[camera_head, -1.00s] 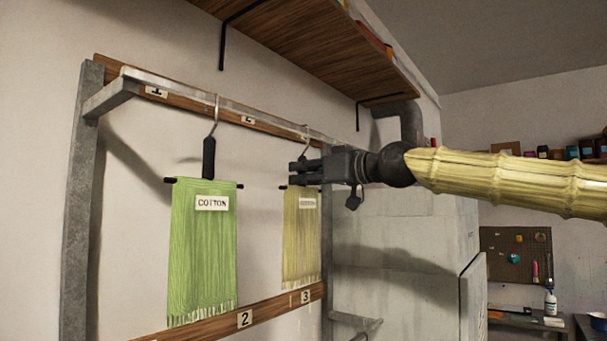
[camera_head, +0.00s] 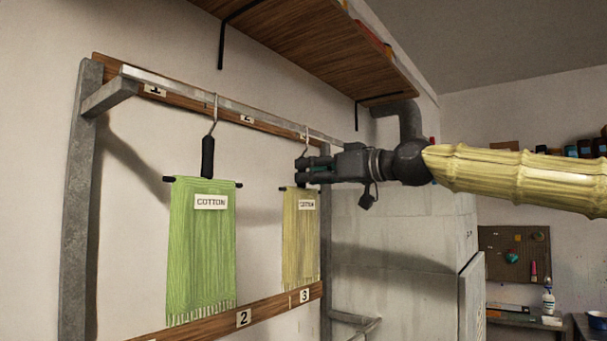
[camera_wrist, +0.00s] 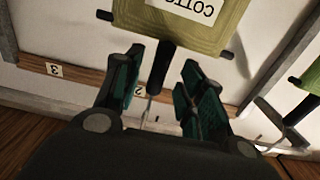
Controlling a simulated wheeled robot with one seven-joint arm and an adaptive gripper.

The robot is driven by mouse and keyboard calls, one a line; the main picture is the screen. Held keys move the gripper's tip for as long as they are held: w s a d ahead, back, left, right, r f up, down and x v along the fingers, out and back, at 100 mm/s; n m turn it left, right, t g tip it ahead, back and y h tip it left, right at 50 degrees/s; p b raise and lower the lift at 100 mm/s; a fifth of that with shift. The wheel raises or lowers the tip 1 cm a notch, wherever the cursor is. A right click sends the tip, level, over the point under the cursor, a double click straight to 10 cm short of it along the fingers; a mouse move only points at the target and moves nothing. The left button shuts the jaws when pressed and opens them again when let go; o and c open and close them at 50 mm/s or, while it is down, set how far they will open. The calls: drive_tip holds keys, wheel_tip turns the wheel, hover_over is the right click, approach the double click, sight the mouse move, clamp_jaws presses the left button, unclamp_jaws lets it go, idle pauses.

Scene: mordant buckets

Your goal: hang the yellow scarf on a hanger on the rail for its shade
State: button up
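The yellow scarf (camera_head: 301,250), labelled COTTON, hangs from a dark bar hanger, and its hook (camera_head: 305,143) is over the metal rail (camera_head: 180,91) above lower tag 3. In the wrist view the scarf (camera_wrist: 205,42) is upside down, with the hanger's black grip (camera_wrist: 160,68) below it. My gripper (camera_head: 300,170) is level with that grip. In the wrist view my gripper (camera_wrist: 163,58) has its fingers apart on either side of the grip, with gaps showing. Part of the grip is hidden by the fingers in the head view.
A green scarf (camera_head: 203,255) labelled COTTON hangs on the same rail to the left, above tag 2 (camera_head: 244,318). A wooden shelf (camera_head: 310,45) with a black bracket is overhead. A grey cabinet (camera_head: 400,275) stands right of the rack. The rail's left end is empty.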

drive_tip(key=v, duration=0.9)
drive_tip(key=shift+w, duration=0.1)
